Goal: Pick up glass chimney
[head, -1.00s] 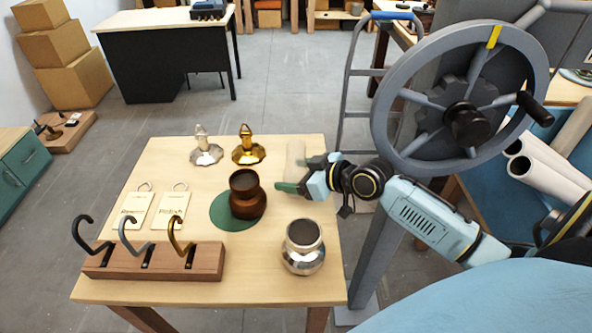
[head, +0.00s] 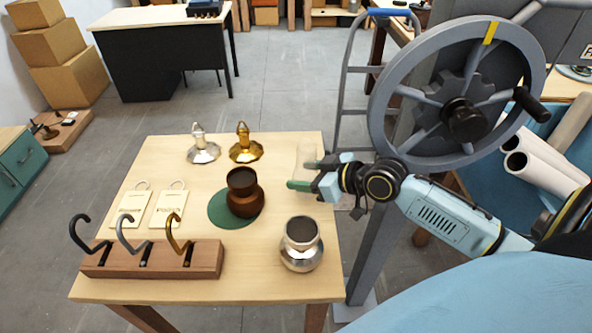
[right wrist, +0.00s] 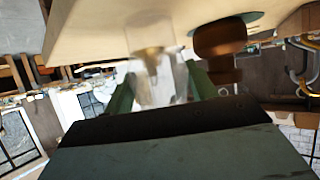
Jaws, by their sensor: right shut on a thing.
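The glass chimney (head: 305,154) is a pale, see-through tube at the right edge of the wooden table (head: 285,245) in the head view. My right gripper (head: 302,172) comes in from the right and is shut on it. In the right wrist view the chimney (right wrist: 150,62) stands between the two green fingers (right wrist: 160,88). That view is upside down, with the tabletop above. I cannot tell how far the chimney is clear of the tabletop. My left gripper is not in view.
A brown pot (head: 244,198) stands on a green disc (head: 218,213). A silver pot (head: 301,245) is at the front right. Silver (head: 203,150) and gold (head: 245,148) lamp pieces stand at the back. A hook rack (head: 150,262) is front left. A large handwheel (head: 458,92) rises behind my right arm.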

